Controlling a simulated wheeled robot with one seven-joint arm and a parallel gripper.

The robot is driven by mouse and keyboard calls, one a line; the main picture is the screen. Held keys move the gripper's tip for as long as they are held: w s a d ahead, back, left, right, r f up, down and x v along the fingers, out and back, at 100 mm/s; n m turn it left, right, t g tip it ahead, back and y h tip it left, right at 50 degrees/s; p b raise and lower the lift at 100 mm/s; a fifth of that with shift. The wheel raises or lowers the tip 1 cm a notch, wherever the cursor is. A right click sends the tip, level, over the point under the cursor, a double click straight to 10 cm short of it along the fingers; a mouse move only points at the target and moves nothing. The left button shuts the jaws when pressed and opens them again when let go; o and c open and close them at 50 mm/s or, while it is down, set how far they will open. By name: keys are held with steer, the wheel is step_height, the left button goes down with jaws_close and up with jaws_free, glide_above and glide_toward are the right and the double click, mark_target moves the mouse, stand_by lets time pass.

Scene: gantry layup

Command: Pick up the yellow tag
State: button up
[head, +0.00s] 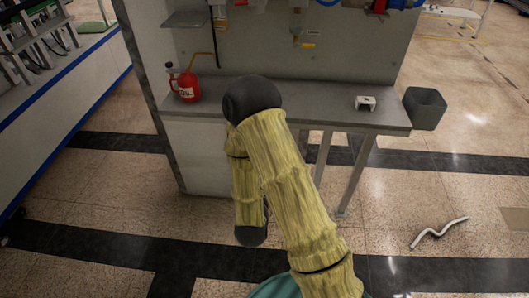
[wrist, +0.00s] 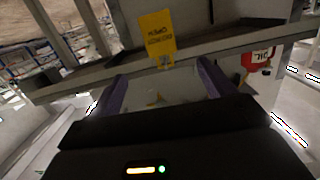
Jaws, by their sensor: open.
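The yellow tag (wrist: 157,37) is a flat rectangle with dark lettering that reads upside down in the wrist view. A small metal piece (wrist: 165,61) shows at its lower edge in that picture. The tag lies across the grey bench edge in the image, beyond the fingertips. My gripper (wrist: 162,76) is open and empty, its two purple fingers on either side below the tag. The tag appears roughly centred between them, with a gap. In the head view my arm blocks the gripper, and I cannot make out this tag for certain.
A grey workbench (head: 325,116) stands ahead, with a red oil can (head: 187,88) on its left and a small white block (head: 365,103) on its right. A grey bin (head: 424,107) is beside it. A bent pale pipe (head: 438,233) lies on the open floor.

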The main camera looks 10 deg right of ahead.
steer(key=shift+s+a+f+t, duration=0.2)
steer(key=shift+s+f+t, duration=0.3)
steer(key=shift+t, duration=0.1)
steer(key=shift+b, duration=0.3)
steer(key=p+x, duration=0.2)
steer(key=x, duration=1)
steer(key=shift+w+d, duration=0.15)
